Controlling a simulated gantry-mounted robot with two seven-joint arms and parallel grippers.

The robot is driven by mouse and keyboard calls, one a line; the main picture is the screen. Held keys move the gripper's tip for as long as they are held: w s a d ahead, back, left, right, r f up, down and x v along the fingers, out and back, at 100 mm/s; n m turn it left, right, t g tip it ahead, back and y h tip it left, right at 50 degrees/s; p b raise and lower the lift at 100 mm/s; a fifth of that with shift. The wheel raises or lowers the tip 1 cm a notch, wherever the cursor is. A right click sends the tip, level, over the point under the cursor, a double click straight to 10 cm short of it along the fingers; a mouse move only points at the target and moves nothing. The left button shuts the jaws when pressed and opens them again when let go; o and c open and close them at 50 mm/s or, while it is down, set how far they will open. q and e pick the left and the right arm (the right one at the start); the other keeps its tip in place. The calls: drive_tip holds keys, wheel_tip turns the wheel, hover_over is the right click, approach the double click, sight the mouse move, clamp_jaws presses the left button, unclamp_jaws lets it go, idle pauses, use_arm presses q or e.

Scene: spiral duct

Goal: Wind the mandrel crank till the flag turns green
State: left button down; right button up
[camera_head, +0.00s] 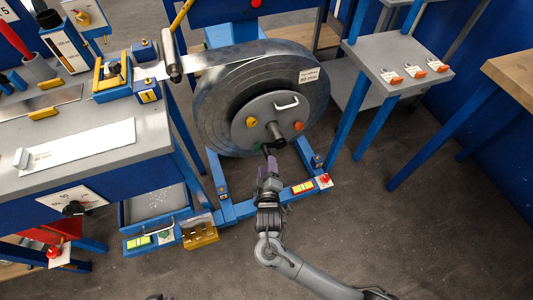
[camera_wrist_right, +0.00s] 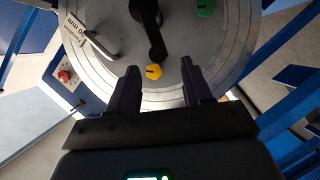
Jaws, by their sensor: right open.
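The mandrel is a big grey drum with a wound metal coil (camera_head: 215,105) on a blue stand. Its round face plate (camera_head: 262,103) carries a green knob (camera_head: 257,147), a yellow-orange knob (camera_head: 251,121) and an orange-red knob (camera_head: 298,126). A dark crank arm with a thick grip (camera_head: 276,135) sticks out from the plate; the crank also shows in the right wrist view (camera_wrist_right: 150,25). My right gripper (camera_head: 268,158) is at the lower edge of the face plate. Its fingers (camera_wrist_right: 160,88) are open and empty, below the yellow knob. Which coloured part is the flag I cannot tell.
A metal strip runs from the workbench (camera_head: 90,140) at left onto the coil. A small grey shelf (camera_head: 385,70) with several orange-tagged items stands right, beyond it a wooden table (camera_head: 515,75). A red button box (camera_head: 324,181) sits on the stand's base. The floor in front is clear.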

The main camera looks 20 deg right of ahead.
sight(267, 151)
drive_tip(key=b+x, duration=0.3)
drive_tip(key=x, duration=0.3)
drive_tip(key=shift+w+d+f, duration=0.2)
drive_tip(key=shift+w+f, duration=0.05)
drive_tip(key=shift+w, duration=0.05)
drive_tip(key=shift+b+x, duration=0.45)
drive_tip(key=shift+x, duration=0.3)
drive_tip(key=shift+r, duration=0.15)
drive_tip(key=c, duration=0.8)
clamp_jaws()
